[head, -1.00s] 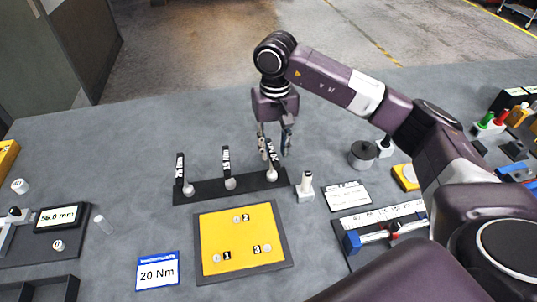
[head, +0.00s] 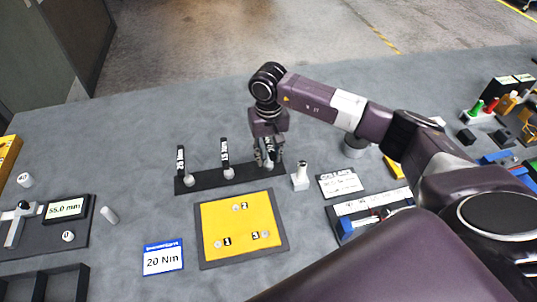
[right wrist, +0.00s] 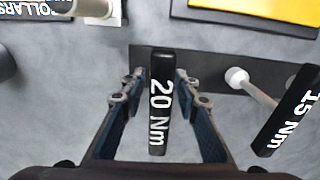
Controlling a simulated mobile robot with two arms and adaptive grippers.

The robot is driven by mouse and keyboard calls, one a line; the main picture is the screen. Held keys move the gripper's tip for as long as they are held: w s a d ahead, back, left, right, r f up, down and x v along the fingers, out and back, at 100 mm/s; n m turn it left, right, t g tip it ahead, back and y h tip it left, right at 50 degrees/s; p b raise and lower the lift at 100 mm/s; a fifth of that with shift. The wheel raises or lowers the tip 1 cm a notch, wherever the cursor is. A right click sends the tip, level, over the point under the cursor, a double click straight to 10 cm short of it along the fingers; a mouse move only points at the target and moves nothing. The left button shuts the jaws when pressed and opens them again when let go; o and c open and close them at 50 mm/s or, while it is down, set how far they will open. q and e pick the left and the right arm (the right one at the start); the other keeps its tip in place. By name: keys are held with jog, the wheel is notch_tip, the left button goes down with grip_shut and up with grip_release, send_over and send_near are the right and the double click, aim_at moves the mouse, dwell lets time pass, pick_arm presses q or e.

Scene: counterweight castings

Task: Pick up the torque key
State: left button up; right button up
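Three torque keys stand in a dark rack (head: 205,182). The leftmost key (head: 181,162) and the middle 15 Nm key (head: 225,153) stand free. The 20 Nm key (right wrist: 159,105) is at the right end, black with white lettering. My right gripper (head: 268,156) is over that end of the rack. In the right wrist view its two fingers (right wrist: 159,88) stand on either side of the 20 Nm handle, with a gap on each side. The 15 Nm key also shows there (right wrist: 290,115). A card (head: 162,257) reads 20 Nm. My left gripper is not in view.
A yellow plate (head: 240,222) with three numbered spots lies in front of the rack. A white post (head: 300,176) stands close to the rack's right end. A collars card (head: 340,183) and a dark round weight (head: 355,147) are further right. The counter behind is clear.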

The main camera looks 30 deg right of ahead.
grip_shut()
jog(key=shift+w+r, duration=0.1)
